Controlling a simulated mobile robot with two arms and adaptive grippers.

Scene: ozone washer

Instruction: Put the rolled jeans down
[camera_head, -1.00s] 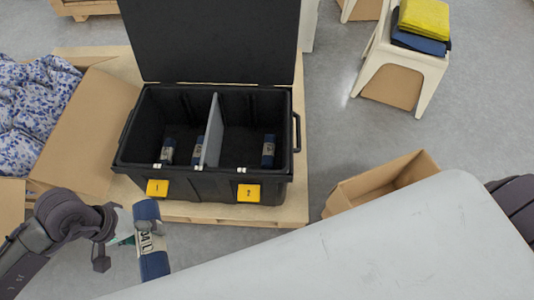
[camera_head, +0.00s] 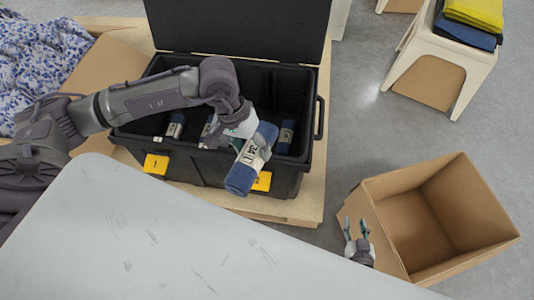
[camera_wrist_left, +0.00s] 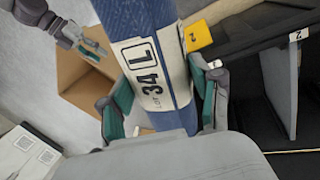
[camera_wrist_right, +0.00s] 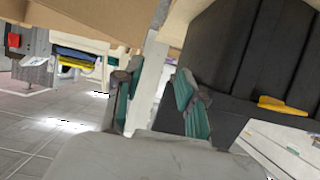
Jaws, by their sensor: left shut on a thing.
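My left gripper (camera_head: 244,132) is shut on the rolled jeans (camera_head: 241,174), a blue roll with a white label band. The left wrist view shows the roll (camera_wrist_left: 148,30) between the two fingers, its label reading 34 L. In the head view the roll is tilted in front of the right compartment of the black bin (camera_head: 215,178), partly over its front wall. Other rolls lie inside the bin, one in the left compartment (camera_head: 175,126) and one in the right (camera_head: 286,134). My right gripper (camera_head: 356,230) is open and empty beside the cardboard box; its fingers show apart in the right wrist view (camera_wrist_right: 152,100).
The bin stands on a wooden pallet (camera_head: 300,212) with its lid (camera_head: 240,28) up. An open, empty cardboard box (camera_head: 440,210) stands at the right. A white stool (camera_head: 440,62) holds folded cloths. A white surface (camera_head: 150,240) fills the near side.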

